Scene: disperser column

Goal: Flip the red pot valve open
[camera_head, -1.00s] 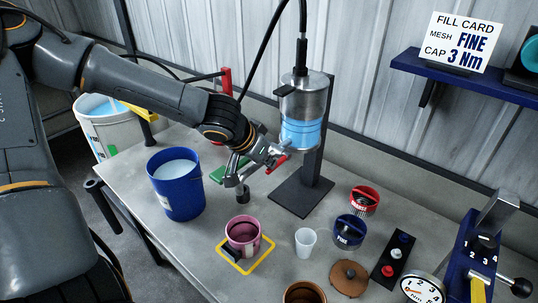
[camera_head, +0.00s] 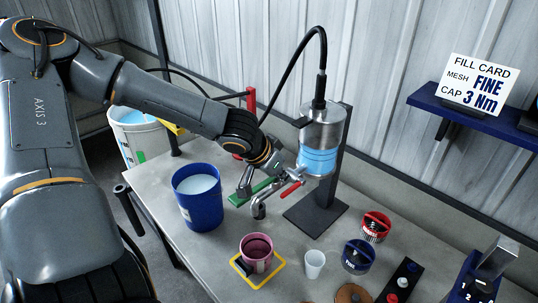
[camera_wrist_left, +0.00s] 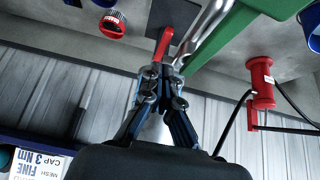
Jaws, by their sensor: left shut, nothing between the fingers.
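The pot (camera_head: 321,135) is a steel cylinder with a blue band, mounted on a dark stand above the bench. Its valve has a red handle (camera_head: 291,190) slanting out beside a bent metal outlet pipe (camera_head: 259,208). The handle also shows in the wrist view (camera_wrist_left: 165,43). My left gripper (camera_head: 287,174) is shut and empty, close to the valve. In the wrist view its fingertips (camera_wrist_left: 163,70) are together just at the near end of the red handle; I cannot tell whether they touch it. The pink cup (camera_head: 256,247) stands below the outlet area. My right gripper is not in view.
A blue bucket (camera_head: 197,200) of pale liquid stands left of the pot. A white cup (camera_head: 314,264), a blue-topped part (camera_head: 358,256) and a red-topped part (camera_head: 375,226) stand at the right. A green bar (camera_head: 250,192) lies behind the outlet pipe.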

